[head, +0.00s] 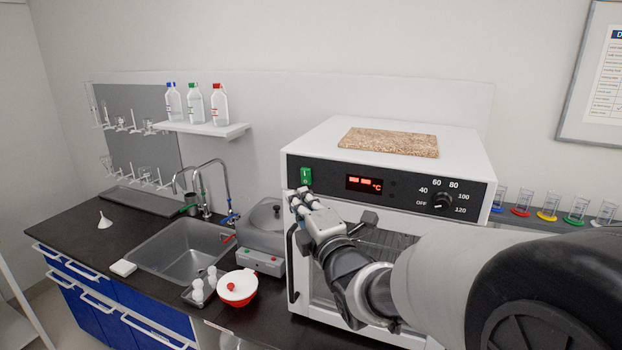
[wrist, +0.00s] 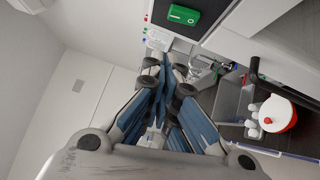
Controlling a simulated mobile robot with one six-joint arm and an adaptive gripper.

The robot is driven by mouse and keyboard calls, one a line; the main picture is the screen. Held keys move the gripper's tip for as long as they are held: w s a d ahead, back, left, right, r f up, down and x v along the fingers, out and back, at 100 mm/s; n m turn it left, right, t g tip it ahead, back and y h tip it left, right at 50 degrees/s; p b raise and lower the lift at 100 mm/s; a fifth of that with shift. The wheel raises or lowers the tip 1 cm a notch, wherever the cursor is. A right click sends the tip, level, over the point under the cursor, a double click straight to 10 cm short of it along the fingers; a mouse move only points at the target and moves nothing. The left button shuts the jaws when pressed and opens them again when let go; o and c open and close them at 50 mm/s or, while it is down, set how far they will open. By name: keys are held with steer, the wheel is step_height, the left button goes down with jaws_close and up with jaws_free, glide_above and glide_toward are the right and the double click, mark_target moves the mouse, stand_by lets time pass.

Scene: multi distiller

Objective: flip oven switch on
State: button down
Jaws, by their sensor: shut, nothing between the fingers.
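The oven (head: 300,235) is a white box with a black control panel. Its green rocker switch (head: 306,176) sits at the panel's left end. The switch (wrist: 183,15) also shows near the top of the wrist view. The red display (head: 364,184) is lit with dashes and °C. My gripper (head: 296,197) is shut and empty, just below the switch in the head view. In the wrist view its fingertips (wrist: 168,77) lie below the switch, with a visible gap in the picture. I cannot tell the depth between them or the switch's exact position.
A temperature knob (head: 441,202) is on the panel's right. A brown board (head: 388,142) lies on the oven. A sink (head: 185,252), a steel bath (head: 262,232) and a red-and-white pot (head: 238,287) are left of it. The oven door handle (head: 292,264) stands out below the switch.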

mark_target(301, 175)
steer(key=shift+w+a+r+p, duration=0.1)
steer(key=shift+w+r, duration=0.1)
steer(key=shift+w, duration=1.1)
steer(key=shift+w+a+r+p, duration=0.1)
steer(key=shift+w+r, duration=0.1)
steer(key=shift+w, duration=1.05)
steer(key=shift+w+a+r+p, duration=0.1)
steer(key=shift+w+r, duration=0.1)
steer(key=shift+w, duration=1.1)
steer(key=shift+w+d+r+m+g+p, duration=0.1)
steer(key=shift+w+r+m+g+p, duration=0.25)
steer(key=shift+r+p, duration=0.3)
steer(key=shift+f, duration=0.4)
